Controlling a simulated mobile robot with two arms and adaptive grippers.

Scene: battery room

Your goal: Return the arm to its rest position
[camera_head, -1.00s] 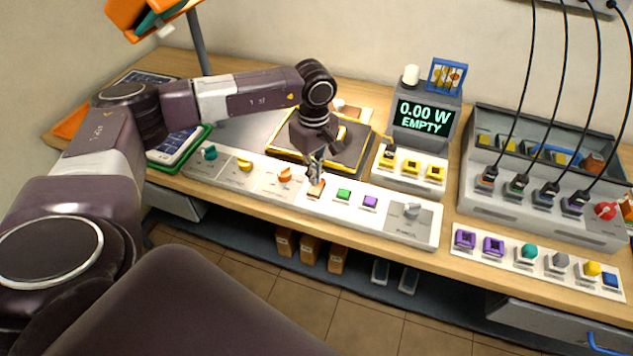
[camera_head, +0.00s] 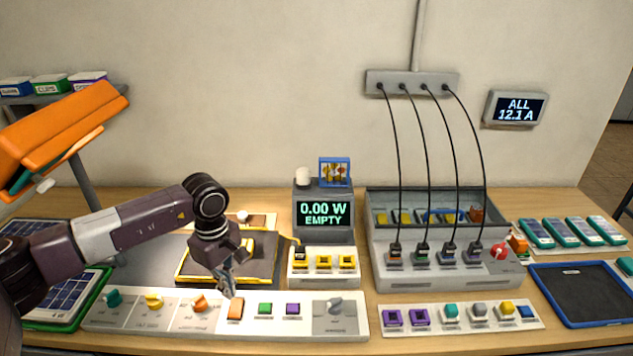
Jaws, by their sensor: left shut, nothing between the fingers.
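My left arm comes in from the left edge, bent at a dark joint. Its gripper (camera_head: 228,287) points down above the white control panel (camera_head: 262,325), between the orange knob (camera_head: 200,303) and the orange switch (camera_head: 235,309). The gripper is shut and empty. Whether its tips touch the panel I cannot tell. Green (camera_head: 265,309) and purple (camera_head: 293,309) buttons and a grey knob (camera_head: 335,306) sit further right on the panel. My right gripper is not in view.
Behind the gripper lies a dark yellow-edged pad (camera_head: 200,268). A meter (camera_head: 324,212) reads 0.00 W EMPTY. A grey charger box (camera_head: 385,262) with black cables stands right of it. A blue-rimmed tray (camera_head: 585,321) lies at right.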

